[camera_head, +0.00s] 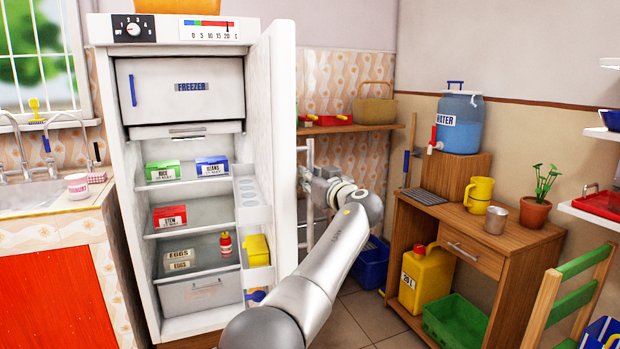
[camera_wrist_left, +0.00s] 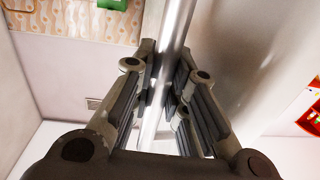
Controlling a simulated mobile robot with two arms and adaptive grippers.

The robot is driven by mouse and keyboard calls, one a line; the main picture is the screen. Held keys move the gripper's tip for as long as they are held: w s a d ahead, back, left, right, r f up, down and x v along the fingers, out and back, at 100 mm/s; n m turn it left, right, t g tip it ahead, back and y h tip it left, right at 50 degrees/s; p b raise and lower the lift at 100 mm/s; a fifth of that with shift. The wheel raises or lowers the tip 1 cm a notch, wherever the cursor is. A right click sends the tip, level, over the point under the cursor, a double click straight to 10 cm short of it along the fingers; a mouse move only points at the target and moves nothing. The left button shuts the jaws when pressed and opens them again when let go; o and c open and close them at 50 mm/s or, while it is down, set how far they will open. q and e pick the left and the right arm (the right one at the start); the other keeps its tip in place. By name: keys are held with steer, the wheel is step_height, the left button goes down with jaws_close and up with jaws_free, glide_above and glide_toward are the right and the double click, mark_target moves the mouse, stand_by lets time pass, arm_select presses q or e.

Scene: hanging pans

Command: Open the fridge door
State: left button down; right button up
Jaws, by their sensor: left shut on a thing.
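The white fridge (camera_head: 112,190) stands at the left of the head view. Its door (camera_head: 273,130) is swung wide open to the right, so the shelves inside show. The upright metal door handle (camera_head: 310,232) is on the door's outer face. My left gripper (camera_head: 308,178) is shut on this handle. In the left wrist view the handle (camera_wrist_left: 177,25) runs between the two fingers of the gripper (camera_wrist_left: 163,90). The inner freezer flap (camera_head: 185,90) is shut. My right gripper is in neither view.
A wooden desk (camera_head: 510,243) with a yellow mug (camera_head: 479,194) stands to the right, with a yellow canister (camera_head: 425,280) below. A green chair (camera_head: 570,290) is at the lower right. A sink counter (camera_head: 55,230) adjoins the fridge's left side. Some tiled floor (camera_head: 365,320) is clear.

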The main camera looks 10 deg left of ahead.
arm_select(q)
steer(key=shift+d+f, duration=0.15)
steer(key=shift+f, duration=0.15)
steer(key=c, duration=1.8)
jaws_free()
steer(key=o, duration=0.4)
steer(key=shift+d+r, duration=0.15)
steer(key=shift+v, duration=3.75)
steer(key=shift+s, duration=0.1)
